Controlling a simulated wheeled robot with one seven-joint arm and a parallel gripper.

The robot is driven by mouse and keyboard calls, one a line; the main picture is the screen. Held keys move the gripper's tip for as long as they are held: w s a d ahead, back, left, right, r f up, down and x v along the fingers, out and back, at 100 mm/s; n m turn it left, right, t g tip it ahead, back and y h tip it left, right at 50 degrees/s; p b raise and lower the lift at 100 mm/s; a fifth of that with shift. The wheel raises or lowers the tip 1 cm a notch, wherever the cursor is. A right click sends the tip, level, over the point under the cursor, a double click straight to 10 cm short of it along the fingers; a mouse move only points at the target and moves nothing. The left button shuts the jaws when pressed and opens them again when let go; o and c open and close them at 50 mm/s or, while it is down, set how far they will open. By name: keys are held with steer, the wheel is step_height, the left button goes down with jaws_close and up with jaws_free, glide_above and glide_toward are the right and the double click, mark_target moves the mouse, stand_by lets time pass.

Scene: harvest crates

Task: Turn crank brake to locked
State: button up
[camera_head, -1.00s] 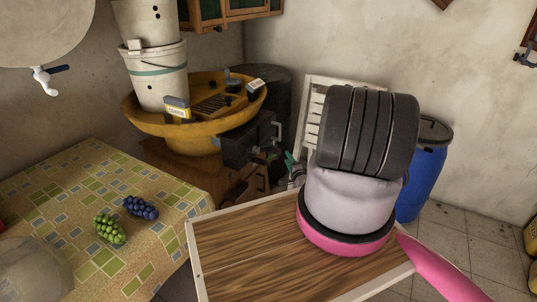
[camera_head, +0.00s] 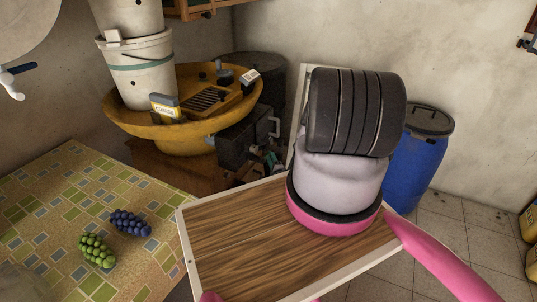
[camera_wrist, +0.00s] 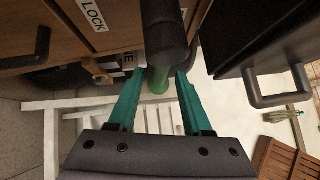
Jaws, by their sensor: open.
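In the wrist view a lever with a thick dark grip (camera_wrist: 164,30) and a green lower part (camera_wrist: 158,80) stands between my gripper's teal fingers (camera_wrist: 158,82). The fingers are spread, one on each side of it; I cannot tell whether either touches. A white LOCK label (camera_wrist: 93,14) is on the wooden panel up and left of the lever. In the head view my gripper (camera_head: 268,156) is small and partly hidden near the dark box; the lever cannot be made out there.
A black box (camera_wrist: 245,38) with a metal handle is close on the right in the wrist view. A dark drawer pull (camera_wrist: 28,52) is at left. In the head view a yellow basin (camera_head: 185,135), a blue barrel (camera_head: 420,165), a white slatted chair (camera_head: 302,85) and a tiled-pattern table (camera_head: 60,205) stand around.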

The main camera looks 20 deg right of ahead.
steer(key=shift+w+d+r, duration=0.1)
steer(key=shift+w+r, duration=0.05)
steer(key=shift+w, duration=0.7)
jaws_close()
steer(key=shift+d, duration=0.25)
stand_by(0.7)
